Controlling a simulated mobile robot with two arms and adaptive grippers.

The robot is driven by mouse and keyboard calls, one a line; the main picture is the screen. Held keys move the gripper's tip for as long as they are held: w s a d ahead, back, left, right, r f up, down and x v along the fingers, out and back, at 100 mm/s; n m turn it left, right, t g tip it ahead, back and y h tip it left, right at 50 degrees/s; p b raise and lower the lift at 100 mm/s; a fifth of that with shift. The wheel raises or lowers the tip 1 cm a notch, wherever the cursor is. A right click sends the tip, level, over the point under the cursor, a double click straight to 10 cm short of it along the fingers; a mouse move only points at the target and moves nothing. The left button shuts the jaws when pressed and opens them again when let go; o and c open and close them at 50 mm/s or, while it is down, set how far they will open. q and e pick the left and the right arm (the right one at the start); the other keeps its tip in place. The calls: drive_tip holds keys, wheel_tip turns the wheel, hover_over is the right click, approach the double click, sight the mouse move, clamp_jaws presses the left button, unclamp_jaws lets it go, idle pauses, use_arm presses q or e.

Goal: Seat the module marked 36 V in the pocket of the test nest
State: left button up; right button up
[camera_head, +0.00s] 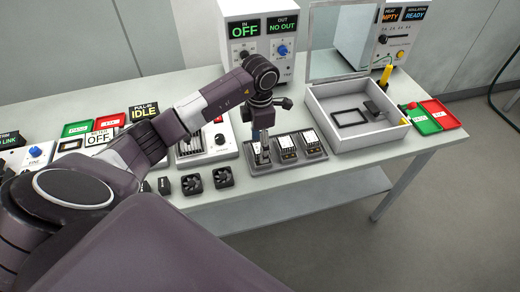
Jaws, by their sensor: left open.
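My left gripper (263,150) points down from its wrist at the leftmost place of a dark tray (284,165) on the bench. It is open, around or just above the left module (257,160), which it partly hides. A middle module (286,148) and a right module (310,140) stand in the same tray, with white and dark faces. Their markings are too small to read, so I cannot tell which is 36 V. A black rectangular frame (349,117) lies in the open grey box (382,138) at right; whether this is the test nest's pocket is unclear. My right gripper is not in view.
Two small fans (222,177) lie left of the tray. Behind stand an instrument showing OFF and NO OUT (257,55) and the box's raised lid (338,40). Red and green trays (438,113) lie at right. The bench front edge is close to the module tray.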

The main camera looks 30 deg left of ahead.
use_arm(q)
drive_tip(key=shift+c, duration=0.5)
drive_tip(key=c, duration=1.4)
drive_tip(key=shift+o, duration=0.2)
drive_tip(key=shift+w, duration=0.1)
drive_tip(key=shift+r, duration=0.6)
wheel_tip(320, 180, up, 19)
drive_tip(key=b, duration=0.1)
drive_tip(key=shift+b, duration=0.3)
